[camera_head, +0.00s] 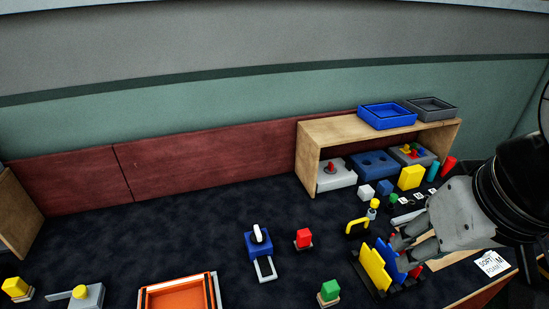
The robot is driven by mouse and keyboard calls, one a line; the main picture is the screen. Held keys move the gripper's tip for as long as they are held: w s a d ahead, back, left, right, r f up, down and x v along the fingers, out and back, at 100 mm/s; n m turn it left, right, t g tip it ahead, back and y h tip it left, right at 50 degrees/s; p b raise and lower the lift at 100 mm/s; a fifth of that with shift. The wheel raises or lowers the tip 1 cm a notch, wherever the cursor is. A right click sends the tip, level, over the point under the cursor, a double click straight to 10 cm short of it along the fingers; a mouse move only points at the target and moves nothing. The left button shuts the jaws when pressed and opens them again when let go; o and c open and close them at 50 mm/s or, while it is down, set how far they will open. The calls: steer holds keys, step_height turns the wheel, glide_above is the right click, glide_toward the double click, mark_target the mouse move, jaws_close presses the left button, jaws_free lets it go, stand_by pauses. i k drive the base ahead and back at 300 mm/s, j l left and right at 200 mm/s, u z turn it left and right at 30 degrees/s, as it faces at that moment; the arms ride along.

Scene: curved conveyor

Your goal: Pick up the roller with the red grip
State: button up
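A red block-shaped grip on a pale base (303,239) stands on the dark tabletop, right of centre. It may be the roller with the red grip, but no roller can be made out at this size. My gripper (400,251) is at the right, well to the right of it, close to a rack holding a yellow panel (374,268) and a blue panel (388,260). The fingers overlap the blue panel in the picture. I cannot tell whether they touch it or how far they are apart. A small red bit (416,271) shows beside the fingers, mostly hidden.
Similar pieces with green (329,291) and yellow (16,288) grips stand on the table. A blue device (258,242) is left of the red one. An orange tray (180,296) lies in front. A wooden shelf (309,160) stands behind. Dark tabletop at centre left is clear.

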mark_target(303, 242)
steer(key=i+l+u, duration=0.1)
steer(key=l+u, duration=0.35)
steer(key=l, duration=0.25)
steer(key=l+u, duration=0.45)
steer(key=l, duration=0.2)
